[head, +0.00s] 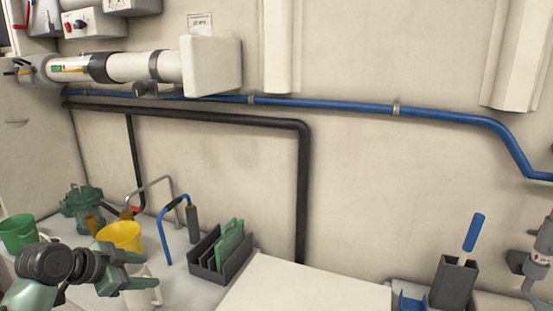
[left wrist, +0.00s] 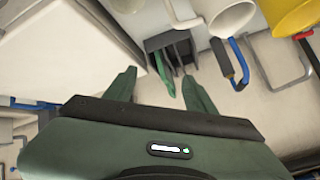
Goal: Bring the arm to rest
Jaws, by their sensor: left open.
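My left gripper (head: 138,271) is at the lower left of the head view, above the worktop. Its fingers are apart, with nothing visible between them. In the left wrist view the two green fingers (left wrist: 160,88) also stand apart and point toward a dark rack holding green plates (left wrist: 160,68). In the head view a white mug (head: 148,298) shows partly behind the fingers, and a yellow container (head: 122,234) stands just beyond them. I cannot tell whether the gripper touches the mug. My right gripper is not in view.
The dark rack (head: 237,271) and a blue-handled tool (head: 162,238) stand right of my gripper. A green bucket (head: 17,234) and green pump-like unit (head: 79,207) are left. A white panel (head: 300,290) lies clear. A dark holder (head: 453,285) stands right; pipes run along the wall.

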